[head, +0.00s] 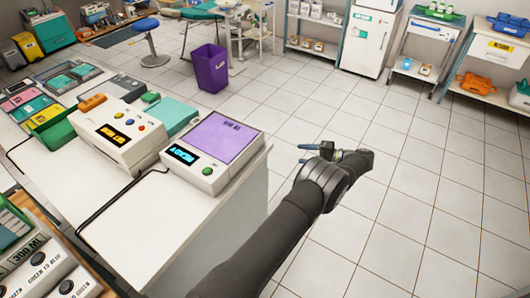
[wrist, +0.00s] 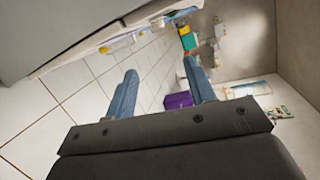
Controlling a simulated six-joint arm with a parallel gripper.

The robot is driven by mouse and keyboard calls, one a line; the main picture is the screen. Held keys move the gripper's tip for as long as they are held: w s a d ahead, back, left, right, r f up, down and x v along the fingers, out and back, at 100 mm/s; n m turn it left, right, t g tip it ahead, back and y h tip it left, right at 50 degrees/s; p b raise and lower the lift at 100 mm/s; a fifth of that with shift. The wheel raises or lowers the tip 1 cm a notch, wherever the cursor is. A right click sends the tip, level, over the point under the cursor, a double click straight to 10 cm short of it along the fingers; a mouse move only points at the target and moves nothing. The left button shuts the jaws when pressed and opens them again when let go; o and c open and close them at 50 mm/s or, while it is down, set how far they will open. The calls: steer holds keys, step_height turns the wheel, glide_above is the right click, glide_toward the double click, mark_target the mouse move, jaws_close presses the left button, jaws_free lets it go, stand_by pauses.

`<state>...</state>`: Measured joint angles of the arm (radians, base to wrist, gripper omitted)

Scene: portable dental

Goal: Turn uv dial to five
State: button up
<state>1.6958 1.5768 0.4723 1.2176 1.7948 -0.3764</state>
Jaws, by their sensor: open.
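My gripper (head: 312,152) is in the air to the right of the white counter, over the tiled floor. In the wrist view its two blue fingers (wrist: 160,66) are spread apart with nothing between them. A white device with a purple top (head: 222,138) has a blue-lit display and a green knob (head: 207,171) on its front. Left of it, a cream device (head: 118,130) has an orange display and several coloured buttons. At the lower left, a panel with dark round knobs (head: 66,287) is partly cut off. I cannot tell which control is the uv dial.
The white counter (head: 190,225) has its edge between the devices and my gripper. Black cables run along it. A purple bin (head: 211,68) stands on the floor beyond. Shelves and a white cabinet (head: 371,40) line the back. The floor on the right is clear.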

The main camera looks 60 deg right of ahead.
steer(key=w+a+f, duration=0.1)
steer(key=w+a, duration=0.1)
steer(key=w, duration=0.6)
steer(key=w+a+f+y, duration=0.1)
steer(key=w+a+f, duration=0.1)
steer(key=w, duration=0.6)
steer(key=shift+w+a+f+g, duration=0.2)
steer(key=shift+w+f+g, duration=0.1)
steer(key=shift+g, duration=0.1)
steer(key=shift+s, duration=0.1)
steer(key=c, duration=1)
steer(key=shift+o, duration=0.2)
